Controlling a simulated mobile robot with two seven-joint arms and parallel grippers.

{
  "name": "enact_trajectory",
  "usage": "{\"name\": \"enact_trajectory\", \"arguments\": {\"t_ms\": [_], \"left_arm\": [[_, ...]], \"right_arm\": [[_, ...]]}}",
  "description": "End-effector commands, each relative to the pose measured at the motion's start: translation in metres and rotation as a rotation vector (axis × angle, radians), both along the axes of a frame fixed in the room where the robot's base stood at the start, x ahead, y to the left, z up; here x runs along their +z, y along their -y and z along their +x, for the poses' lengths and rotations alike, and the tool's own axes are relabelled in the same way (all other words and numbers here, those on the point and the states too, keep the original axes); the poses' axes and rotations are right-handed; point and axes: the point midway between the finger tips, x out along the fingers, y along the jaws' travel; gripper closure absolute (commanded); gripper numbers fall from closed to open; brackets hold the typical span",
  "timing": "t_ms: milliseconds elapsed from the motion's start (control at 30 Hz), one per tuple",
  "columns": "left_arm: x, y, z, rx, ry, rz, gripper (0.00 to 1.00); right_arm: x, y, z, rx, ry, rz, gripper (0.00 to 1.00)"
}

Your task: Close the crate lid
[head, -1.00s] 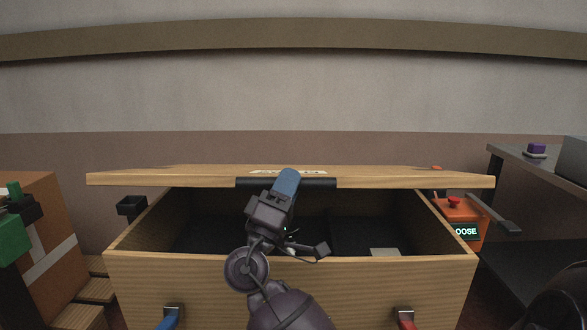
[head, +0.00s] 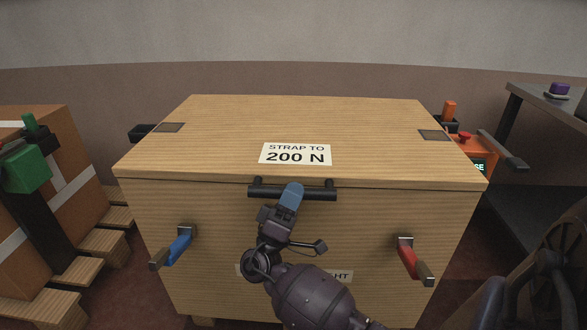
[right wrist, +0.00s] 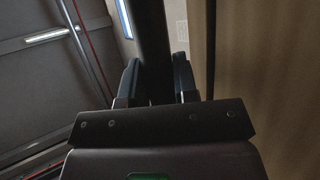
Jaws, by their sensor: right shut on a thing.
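The wooden crate (head: 310,225) stands in front of me. Its lid (head: 370,125) lies flat across the top, with a "STRAP TO 200 N" label (head: 296,154). Only a thin dark line shows between lid and crate front. A black bar handle (head: 322,195) sits on the lid's front edge. My right gripper (head: 291,196) is at the left-middle of this handle and shut on it. In the right wrist view the dark handle bar (right wrist: 153,45) runs between the two fingers (right wrist: 158,85). My left gripper is not in view.
A blue-gripped latch (head: 178,248) and a red-gripped latch (head: 409,256) are on the crate front. Left are cardboard boxes (head: 85,215) on a pallet with a green tool (head: 27,168). Right are an orange device (head: 470,160) and a dark table (head: 550,108).

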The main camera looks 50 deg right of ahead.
Motion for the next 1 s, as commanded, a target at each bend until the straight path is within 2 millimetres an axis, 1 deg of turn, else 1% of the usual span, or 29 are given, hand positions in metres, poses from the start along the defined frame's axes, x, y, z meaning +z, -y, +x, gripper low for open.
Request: {"name": "enact_trajectory", "arguments": {"t_ms": [33, 133, 467, 500, 600, 667, 1000], "left_arm": [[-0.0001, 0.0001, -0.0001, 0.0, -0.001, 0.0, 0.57], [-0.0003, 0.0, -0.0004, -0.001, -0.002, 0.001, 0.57], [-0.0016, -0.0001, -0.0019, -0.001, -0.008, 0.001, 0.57], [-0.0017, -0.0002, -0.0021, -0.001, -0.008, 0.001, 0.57], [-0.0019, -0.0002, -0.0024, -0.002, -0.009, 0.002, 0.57], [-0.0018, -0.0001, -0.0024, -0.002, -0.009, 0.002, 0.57], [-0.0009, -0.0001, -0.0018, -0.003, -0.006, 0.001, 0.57]], "right_arm": [[-0.0031, 0.0027, 0.0002, -0.001, -0.003, 0.003, 1.0], [-0.0067, 0.0024, -0.0006, -0.002, -0.003, 0.003, 1.0], [-0.0115, 0.0019, -0.0024, -0.004, -0.006, 0.005, 1.0], [-0.0119, 0.0018, -0.0027, -0.004, -0.006, 0.005, 0.71], [-0.0119, 0.0015, -0.0025, -0.005, -0.007, 0.004, 0.56], [-0.0109, 0.0012, -0.0023, -0.003, -0.006, 0.003, 0.47], [-0.0062, 0.0002, -0.001, -0.001, 0.001, 0.0, 0.47]]}}
